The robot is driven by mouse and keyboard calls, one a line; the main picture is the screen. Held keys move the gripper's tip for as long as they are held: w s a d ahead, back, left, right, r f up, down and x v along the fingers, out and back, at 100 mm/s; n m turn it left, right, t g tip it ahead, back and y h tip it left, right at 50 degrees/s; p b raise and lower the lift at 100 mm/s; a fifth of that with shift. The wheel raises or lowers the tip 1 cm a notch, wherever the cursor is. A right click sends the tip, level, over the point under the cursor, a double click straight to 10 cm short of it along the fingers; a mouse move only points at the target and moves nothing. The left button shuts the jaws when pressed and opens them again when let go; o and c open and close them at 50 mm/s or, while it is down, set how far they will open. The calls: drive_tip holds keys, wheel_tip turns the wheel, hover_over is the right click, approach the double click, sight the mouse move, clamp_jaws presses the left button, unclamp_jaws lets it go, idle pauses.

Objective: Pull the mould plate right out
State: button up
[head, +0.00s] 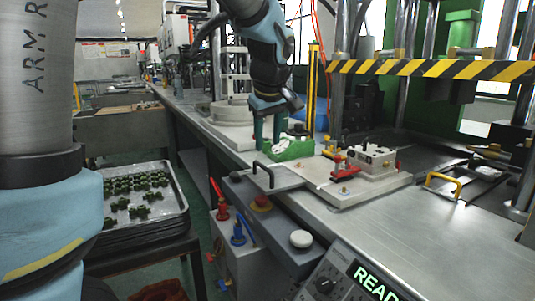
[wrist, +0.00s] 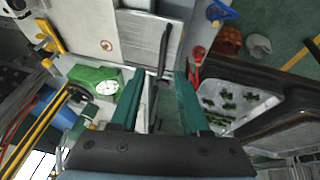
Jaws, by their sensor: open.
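The mould plate (head: 282,182) is a flat grey metal slab at the front edge of the bench, with a black bar handle (head: 263,174) on its near end. It also shows in the wrist view (wrist: 135,45), its black handle (wrist: 164,50) upright in the picture. My gripper (head: 267,146) is open and empty, teal fingers pointing down, slightly above and beyond the handle in the head view. In the wrist view the handle lies ahead of the gap between the fingertips (wrist: 159,75). The fingers look apart from it; the exact height is unclear.
A green block with a white dial (head: 291,148) stands close beside my gripper. A red clamp (head: 345,166) and grey fixture (head: 374,158) stand to the right. A yellow handle (head: 442,180) is farther right. A tray of green parts (head: 150,222) is at left.

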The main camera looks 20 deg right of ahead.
drive_tip(key=v, duration=0.2)
drive_tip(key=shift+s+r, duration=0.15)
drive_tip(key=shift+r, duration=0.15)
drive_tip(key=s+a+f+m+g+p, duration=0.1)
drive_tip(key=s+a+f+p, duration=0.1)
drive_tip(key=a, duration=0.7)
drive_tip(key=s+a+f+m+g+p, duration=0.1)
drive_tip(key=s+a+f+p, duration=0.2)
drive_tip(key=a+f, duration=0.2)
drive_tip(key=s+a+f+m+g+y+p, duration=0.1)
drive_tip(key=s+a+f+p, duration=0.2)
drive_tip(key=a, duration=0.9)
drive_tip(key=shift+a+f+m, duration=0.3)
drive_tip(key=shift+f+m, duration=0.1)
drive_tip(key=shift+w, duration=0.1)
